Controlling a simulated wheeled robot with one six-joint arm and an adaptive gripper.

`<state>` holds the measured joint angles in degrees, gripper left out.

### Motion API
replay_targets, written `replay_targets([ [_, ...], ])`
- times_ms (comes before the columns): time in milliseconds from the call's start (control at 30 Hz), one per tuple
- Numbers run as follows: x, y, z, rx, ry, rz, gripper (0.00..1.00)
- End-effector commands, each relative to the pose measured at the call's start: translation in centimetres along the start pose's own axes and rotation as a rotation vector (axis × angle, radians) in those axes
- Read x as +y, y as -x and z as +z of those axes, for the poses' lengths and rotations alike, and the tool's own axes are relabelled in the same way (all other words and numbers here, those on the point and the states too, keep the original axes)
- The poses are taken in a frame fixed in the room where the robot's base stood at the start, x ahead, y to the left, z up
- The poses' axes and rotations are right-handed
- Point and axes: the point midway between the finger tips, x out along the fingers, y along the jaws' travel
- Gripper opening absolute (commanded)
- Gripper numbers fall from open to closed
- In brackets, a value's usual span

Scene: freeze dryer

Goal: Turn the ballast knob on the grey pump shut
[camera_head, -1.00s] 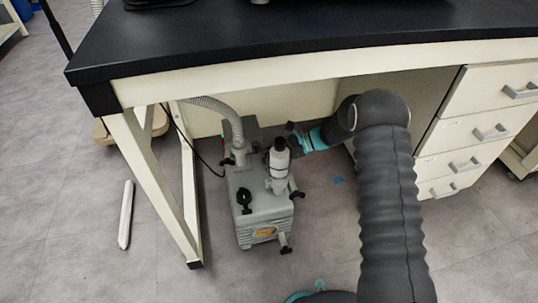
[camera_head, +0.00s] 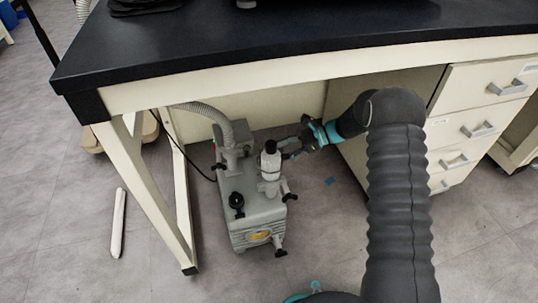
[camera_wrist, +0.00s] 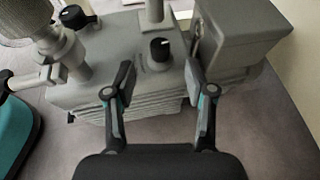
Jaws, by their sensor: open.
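The grey pump (camera_head: 262,212) stands on the floor under the bench. In the wrist view its top (camera_wrist: 120,85) fills the upper middle. A black knob with a white mark (camera_wrist: 160,49) stands upright on it, probably the ballast knob. My gripper (camera_wrist: 160,74) is open and empty, with one finger on either side of the picture's middle. The knob shows just beyond and between the fingertips, with no visible contact. In the head view my gripper (camera_head: 288,149) is beside the black-capped cylinder (camera_head: 270,162) on the pump, at its right. I cannot pick out the marked knob there.
A ribbed hose (camera_head: 205,117) runs from the pump under the dark benchtop (camera_head: 250,45). A bench leg (camera_head: 150,190) stands left of the pump, drawers (camera_head: 478,125) at right. Another black fitting (camera_head: 236,201) is on the pump's top. Floor in front is open.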

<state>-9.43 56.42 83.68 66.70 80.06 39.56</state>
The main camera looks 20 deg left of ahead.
Motion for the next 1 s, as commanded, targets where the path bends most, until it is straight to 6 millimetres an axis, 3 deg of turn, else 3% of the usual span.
replay_targets([
  [100, -0.1, 1.9, 0.0, 0.0, 0.0, -0.003, 0.55],
  [300, 0.0, 3.5, 0.0, 0.001, 0.0, -0.001, 0.55],
  [867, 0.1, 3.7, -0.1, 0.003, -0.001, 0.002, 0.55],
  [1000, 2.0, 3.5, -1.5, 0.043, -0.011, 0.034, 0.55],
])
